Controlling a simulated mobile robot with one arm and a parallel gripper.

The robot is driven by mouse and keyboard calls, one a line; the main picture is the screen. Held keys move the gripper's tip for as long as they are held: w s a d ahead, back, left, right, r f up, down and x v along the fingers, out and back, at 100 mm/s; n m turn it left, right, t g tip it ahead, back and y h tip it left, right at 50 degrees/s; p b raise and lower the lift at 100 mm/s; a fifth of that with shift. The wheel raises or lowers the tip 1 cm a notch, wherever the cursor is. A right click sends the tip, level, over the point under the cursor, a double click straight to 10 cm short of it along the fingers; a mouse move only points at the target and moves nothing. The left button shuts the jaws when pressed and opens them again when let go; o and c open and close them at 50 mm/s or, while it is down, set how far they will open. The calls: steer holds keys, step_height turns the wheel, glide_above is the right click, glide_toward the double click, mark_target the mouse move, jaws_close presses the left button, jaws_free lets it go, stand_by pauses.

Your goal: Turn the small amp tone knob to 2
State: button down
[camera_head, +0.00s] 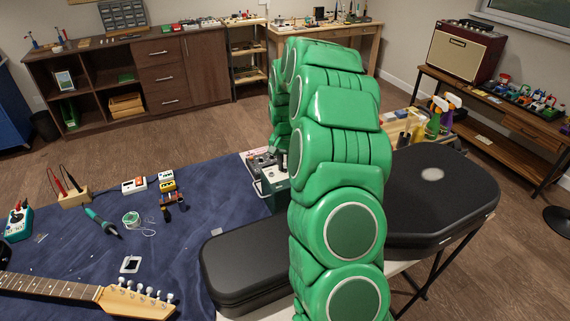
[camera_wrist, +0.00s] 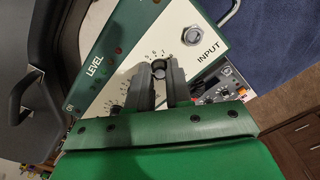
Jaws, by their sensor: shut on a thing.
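The small amp (camera_head: 273,181) is a dark green box with a light panel, partly hidden behind my green arm in the head view. In the wrist view its cream panel (camera_wrist: 208,64) fills the upper middle, lettered LEVEL and INPUT, with a metal jack socket. My gripper (camera_wrist: 159,73) is shut on a small dark round knob (camera_wrist: 158,68) on this panel, one finger on each side. Printed scale numbers show just above the knob. The fingers hide the rest of its scale, its name and any pointer, so its setting cannot be read. Another knob (camera_wrist: 116,109) is partly visible to the left.
A grey-panelled device (camera_wrist: 222,86) stands close beside the amp. The blue mat (camera_head: 95,215) holds pedals, a soldering iron and a guitar neck.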

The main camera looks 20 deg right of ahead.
mark_target(285, 167)
steer(key=n, duration=0.5)
steer(key=shift+n, duration=0.3)
steer(key=n, duration=0.4)
steer(key=shift+n, duration=0.3)
steer(key=c, duration=1)
jaws_free()
steer(key=shift+c, duration=0.2)
steer(key=shift+r, duration=3.9)
